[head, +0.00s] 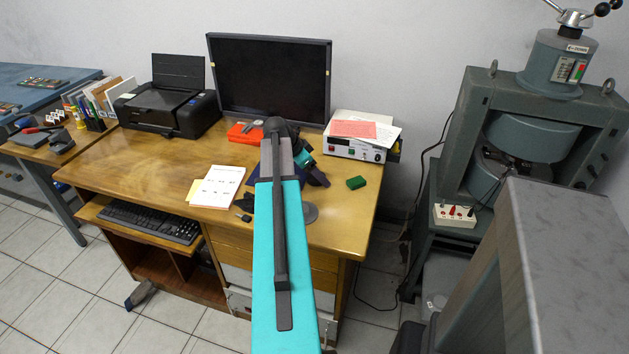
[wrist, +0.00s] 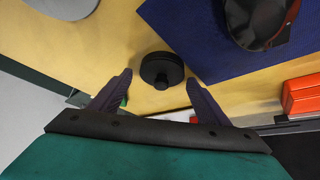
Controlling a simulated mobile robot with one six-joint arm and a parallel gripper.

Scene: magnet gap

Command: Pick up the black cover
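The black cover (wrist: 161,70) is a round, dark piece with a raised round middle. In the wrist view it sits on the yellow-brown desk top, just beyond and between my fingertips. My gripper (wrist: 159,78) is open, with one dark purple finger on each side and a visible gap to the cover. Nothing is held. In the head view my own arm runs up the middle over the desk (head: 150,165), and I cannot make out the cover there.
A blue mat (wrist: 215,50) with a dark, shiny item (wrist: 258,22) lies close beyond the cover. A red box (wrist: 301,95) is at the right. In the head view a green block (head: 356,183) and a grey disc (head: 310,213) are near the desk's right end.

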